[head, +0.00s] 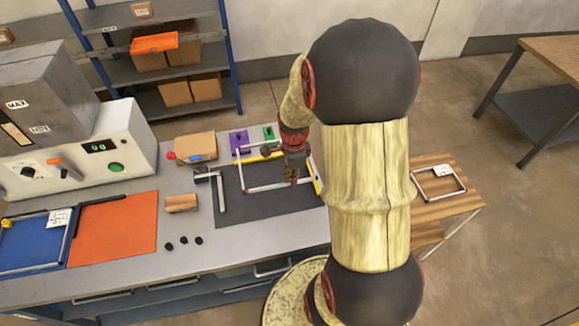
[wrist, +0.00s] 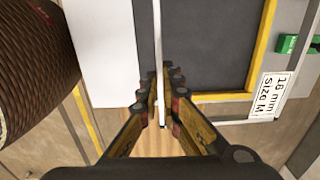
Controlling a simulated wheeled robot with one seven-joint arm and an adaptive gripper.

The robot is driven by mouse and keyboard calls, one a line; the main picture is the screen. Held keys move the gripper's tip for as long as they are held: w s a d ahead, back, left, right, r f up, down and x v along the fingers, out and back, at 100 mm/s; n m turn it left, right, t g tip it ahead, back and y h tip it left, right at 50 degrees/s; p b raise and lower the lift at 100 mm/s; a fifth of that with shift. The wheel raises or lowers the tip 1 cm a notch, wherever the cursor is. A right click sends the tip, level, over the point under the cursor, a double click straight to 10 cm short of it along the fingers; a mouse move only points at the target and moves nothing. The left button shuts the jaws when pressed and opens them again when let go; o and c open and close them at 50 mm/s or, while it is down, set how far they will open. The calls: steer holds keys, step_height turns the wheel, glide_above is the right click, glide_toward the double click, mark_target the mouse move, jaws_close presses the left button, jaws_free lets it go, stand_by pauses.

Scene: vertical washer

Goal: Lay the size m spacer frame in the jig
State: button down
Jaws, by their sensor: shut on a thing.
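The size m spacer frame (head: 264,187) is a thin silver-white rectangle over the dark grey jig bed (head: 265,206). My gripper (head: 291,179) is shut on one bar of it; in the wrist view my gripper (wrist: 161,104) pinches the thin bar (wrist: 158,45). A tag reading "16 mm Size M" (wrist: 270,96) shows right of the fingers, near another thin bar. The jig has a yellow edge (head: 317,178), also in the wrist view (wrist: 262,50). I cannot tell whether the frame touches the bed.
A light L-shaped bar (head: 221,192) stands at the jig's left. An orange mat (head: 118,228), a blue panel with another frame (head: 30,245), a wooden block (head: 181,202) and several black pucks (head: 184,240) lie left. Another tagged frame (head: 428,196) lies on a right-hand wooden table.

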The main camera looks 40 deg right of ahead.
mark_target(292, 199)
steer(key=shift+f+b, duration=3.75)
steer(key=shift+f, duration=1.4)
steer(key=shift+f, duration=0.15)
steer(key=shift+w+d, duration=0.1)
steer(key=shift+w, duration=0.15)
steer(key=c, duration=2)
jaws_free()
steer(key=shift+c, duration=0.2)
steer(key=shift+o, duration=0.6)
step_height(292, 199, up, 8)
steer(key=p, duration=0.6)
steer(key=shift+p, duration=0.3)
